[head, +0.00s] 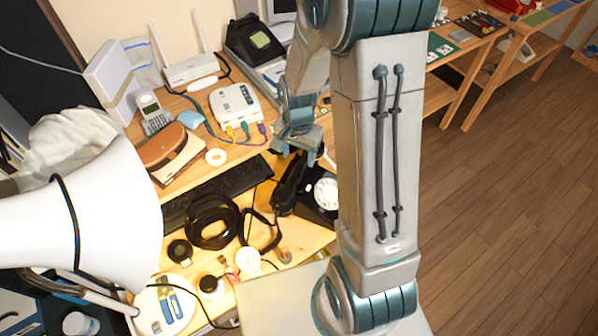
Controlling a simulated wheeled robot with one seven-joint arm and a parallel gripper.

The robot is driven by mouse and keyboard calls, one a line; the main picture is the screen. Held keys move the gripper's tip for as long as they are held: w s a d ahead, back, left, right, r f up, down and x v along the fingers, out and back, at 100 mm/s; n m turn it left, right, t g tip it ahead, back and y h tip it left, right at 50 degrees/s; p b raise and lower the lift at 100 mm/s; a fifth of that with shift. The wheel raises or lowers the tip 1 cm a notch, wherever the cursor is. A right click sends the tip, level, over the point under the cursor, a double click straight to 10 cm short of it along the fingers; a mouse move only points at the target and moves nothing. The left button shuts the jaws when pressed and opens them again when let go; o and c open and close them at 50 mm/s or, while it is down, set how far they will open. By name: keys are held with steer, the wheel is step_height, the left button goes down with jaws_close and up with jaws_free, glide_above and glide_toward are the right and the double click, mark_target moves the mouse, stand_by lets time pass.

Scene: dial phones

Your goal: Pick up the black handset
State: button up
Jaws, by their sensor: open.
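The black handset (289,186) lies on the wooden desk, on the left side of a black dial phone with a white dial (326,190). My arm hides the right part of this phone. My gripper (300,155) is open and points down over the upper end of the handset. Its fingers are close to that end; I cannot tell whether they touch it or stand around it. Nothing is seen held in it.
A black keyboard (225,186) and black headphones (213,222) lie left of the handset. A white router (236,104) with coloured plugs stands behind. A white lamp shade (75,225) fills the left foreground. Small items crowd the desk front.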

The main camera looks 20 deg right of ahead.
mark_target(300, 168)
steer(key=shift+d+f+p, duration=0.2)
steer(key=shift+f+p, duration=0.1)
steer(key=shift+f, duration=3.25)
